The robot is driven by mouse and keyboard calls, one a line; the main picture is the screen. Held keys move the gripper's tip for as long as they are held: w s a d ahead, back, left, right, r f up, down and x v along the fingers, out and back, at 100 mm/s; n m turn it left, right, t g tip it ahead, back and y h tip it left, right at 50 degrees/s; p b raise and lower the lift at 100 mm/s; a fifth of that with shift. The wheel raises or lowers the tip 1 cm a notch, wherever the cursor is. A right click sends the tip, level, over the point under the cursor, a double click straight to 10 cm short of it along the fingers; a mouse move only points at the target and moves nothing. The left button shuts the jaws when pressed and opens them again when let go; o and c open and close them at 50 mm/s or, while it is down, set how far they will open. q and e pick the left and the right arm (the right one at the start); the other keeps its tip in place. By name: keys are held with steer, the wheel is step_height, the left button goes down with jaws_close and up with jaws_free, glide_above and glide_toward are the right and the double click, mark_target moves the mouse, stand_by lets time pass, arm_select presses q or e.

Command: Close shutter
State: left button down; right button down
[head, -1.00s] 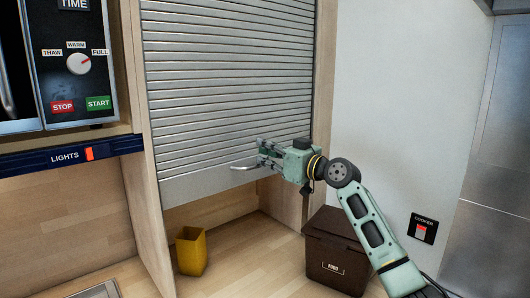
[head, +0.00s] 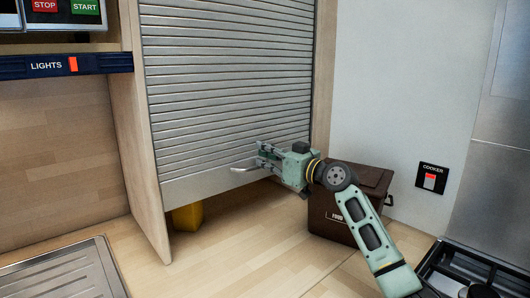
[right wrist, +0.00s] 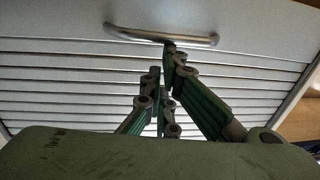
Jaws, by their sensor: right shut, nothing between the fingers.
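The grey slatted roller shutter (head: 225,75) is mostly down in its wooden frame, with a gap below its bottom edge. Its curved metal handle (head: 243,170) sticks out near the bottom edge. My right gripper (head: 262,158) is shut and empty at the handle's right part. In the right wrist view the shutter (right wrist: 50,75) fills the background. A fingertip of my right gripper (right wrist: 168,50) overlaps the middle of the handle (right wrist: 130,32); I cannot tell whether they touch. My left gripper is not in view.
A yellow container (head: 187,218) stands under the shutter, its upper part hidden. A dark brown lidded bin (head: 330,224) stands to the right, partly behind my arm. A metal drainer (head: 65,275) lies at lower left and a hob (head: 470,272) at lower right. The worktop between is clear.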

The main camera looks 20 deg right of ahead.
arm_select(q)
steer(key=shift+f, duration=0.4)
arm_select(e)
steer(key=shift+f, duration=0.6)
